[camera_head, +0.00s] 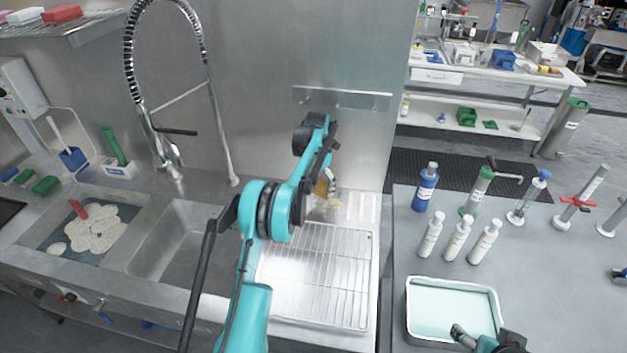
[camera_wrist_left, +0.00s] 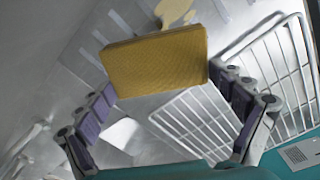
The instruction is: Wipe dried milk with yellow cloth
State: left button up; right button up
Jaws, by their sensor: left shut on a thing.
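My left gripper (camera_head: 329,180) reaches over the back of the drainboard, near the steel wall. It is shut on the yellow cloth (camera_wrist_left: 155,60), which looks like a thick folded pad between the fingers in the left wrist view. In the head view, only a sliver of the cloth (camera_head: 321,187) shows beside the gripper. The dried milk (camera_wrist_left: 174,11) is a pale yellow patch just beyond the cloth's edge; whether the cloth touches it is unclear. My right gripper (camera_head: 462,335) shows partly at the bottom edge, by the tray; its jaw state is unclear.
A wire rack (camera_head: 320,275) lies on the drainboard in front of my left gripper. The sink basin (camera_head: 180,250) and a tall spring faucet (camera_head: 170,155) are to the left. A tray of pale liquid (camera_head: 452,306) and several bottles stand on the right counter.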

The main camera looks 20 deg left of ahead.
pick_arm(q)
jog(key=a+n, duration=0.1)
jog(key=w+n, duration=0.1)
jog(key=shift+a+f+n, duration=0.2)
jog(key=shift+a+n, duration=0.2)
jog(key=b, duration=0.4)
send_over(314, 205)
jog(key=shift+a+f, duration=0.2)
jog(key=shift+f, duration=2.75)
jog(key=shift+f+b, duration=0.35)
jog(key=shift+f, duration=0.7)
jog(key=shift+d, duration=0.1)
